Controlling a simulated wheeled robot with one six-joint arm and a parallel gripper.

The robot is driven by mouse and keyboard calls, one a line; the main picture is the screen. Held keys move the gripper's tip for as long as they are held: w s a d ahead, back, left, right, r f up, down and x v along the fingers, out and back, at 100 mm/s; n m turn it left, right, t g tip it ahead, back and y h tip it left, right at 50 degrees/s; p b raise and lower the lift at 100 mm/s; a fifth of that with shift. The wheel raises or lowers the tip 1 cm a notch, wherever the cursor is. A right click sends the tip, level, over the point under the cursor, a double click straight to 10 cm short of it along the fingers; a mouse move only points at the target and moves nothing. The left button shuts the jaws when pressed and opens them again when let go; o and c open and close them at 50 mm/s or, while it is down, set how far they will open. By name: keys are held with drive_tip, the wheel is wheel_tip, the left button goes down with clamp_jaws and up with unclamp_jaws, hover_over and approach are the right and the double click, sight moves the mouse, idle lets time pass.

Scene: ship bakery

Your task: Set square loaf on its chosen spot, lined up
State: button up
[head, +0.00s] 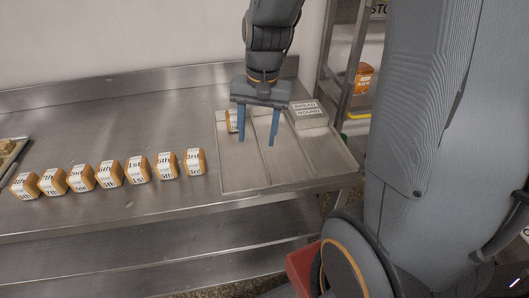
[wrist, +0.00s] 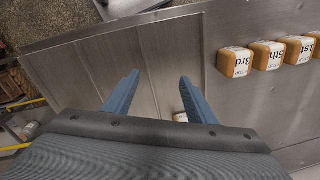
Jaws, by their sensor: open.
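My gripper (head: 257,140) is open over the divided metal tray (head: 313,172) at the right end of the counter, nothing between its fingers. A square loaf (head: 231,122) with a white label stands in the tray's left compartment at the back, partly hidden by my left finger in the head view. In the wrist view a bit of a loaf (wrist: 182,117) shows beside the right finger, the rest hidden. Several labelled square loaves stand in a row left of the tray, with the 3rd loaf (head: 195,162) nearest it and the 1st loaf (head: 138,168) further left.
A metal block (head: 307,114) with printed labels sits at the tray's back right. A tray (head: 8,150) shows at the counter's left edge. A shelf rack (head: 340,70) with an orange item (head: 363,79) stands behind on the right. The counter (head: 130,115) behind the row is clear.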

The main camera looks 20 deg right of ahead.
drive_tip(key=s+n, duration=0.2)
drive_tip(key=s+f+n, duration=0.1)
drive_tip(key=s+n, duration=0.1)
drive_tip(key=s, duration=0.1)
drive_tip(key=s+a+n, duration=0.1)
drive_tip(key=s+n, duration=0.1)
drive_tip(key=shift+s+f+t+h, duration=0.2)
drive_tip(key=shift+f+t+h, duration=0.1)
drive_tip(key=shift+f+h, duration=0.1)
